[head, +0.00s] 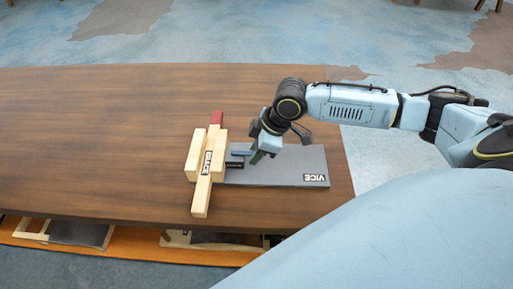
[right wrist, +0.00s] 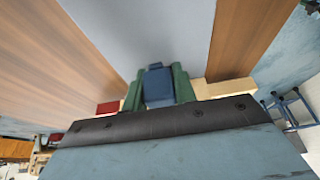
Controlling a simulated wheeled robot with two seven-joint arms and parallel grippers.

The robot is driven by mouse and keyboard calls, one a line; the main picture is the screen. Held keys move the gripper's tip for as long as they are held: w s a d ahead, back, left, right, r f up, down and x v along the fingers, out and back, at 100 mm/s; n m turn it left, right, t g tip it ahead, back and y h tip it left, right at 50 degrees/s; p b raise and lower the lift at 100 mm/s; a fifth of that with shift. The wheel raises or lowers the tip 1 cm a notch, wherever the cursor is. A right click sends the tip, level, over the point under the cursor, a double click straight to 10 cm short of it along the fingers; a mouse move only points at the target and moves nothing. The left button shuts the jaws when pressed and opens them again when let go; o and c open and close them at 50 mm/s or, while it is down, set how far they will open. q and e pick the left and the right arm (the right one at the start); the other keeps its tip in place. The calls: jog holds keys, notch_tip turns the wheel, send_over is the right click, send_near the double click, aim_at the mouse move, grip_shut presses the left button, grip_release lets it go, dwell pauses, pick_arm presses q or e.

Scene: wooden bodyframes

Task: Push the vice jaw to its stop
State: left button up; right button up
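The vice has a grey base plate (head: 285,170) with a "VICE" label at its right end. The blue vice jaw (head: 241,153) stands at the plate's left part, close to the pale wooden pieces (head: 201,193), with a small dark label block beside it. My right gripper (head: 260,156) comes down over the plate at the jaw's right end. In the right wrist view, the green fingers (right wrist: 158,88) flank the blue jaw (right wrist: 158,84) with no visible gap. Contact on both sides is partly hidden. My left gripper is not in view.
A long wooden piece with a "BRACE" label and a red block (head: 217,117) stand at the vice's left end. The brown table (head: 90,140) is clear to the left. Its right edge lies just past the plate. Wooden frames (head: 80,232) lie on a lower shelf.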

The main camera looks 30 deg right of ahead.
jog(key=o, duration=0.5)
jog(key=shift+w+a, duration=0.25)
jog(key=shift+a, duration=0.15)
jog(key=shift+c, duration=0.2)
jog(key=shift+s+d, duration=0.1)
jog(key=shift+d, duration=0.05)
jog(key=shift+r, duration=0.2)
pick_arm(q)
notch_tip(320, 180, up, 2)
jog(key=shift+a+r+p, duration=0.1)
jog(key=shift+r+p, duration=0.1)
jog(key=shift+p, duration=1.05)
pick_arm(e)
jog(key=v, duration=1.3)
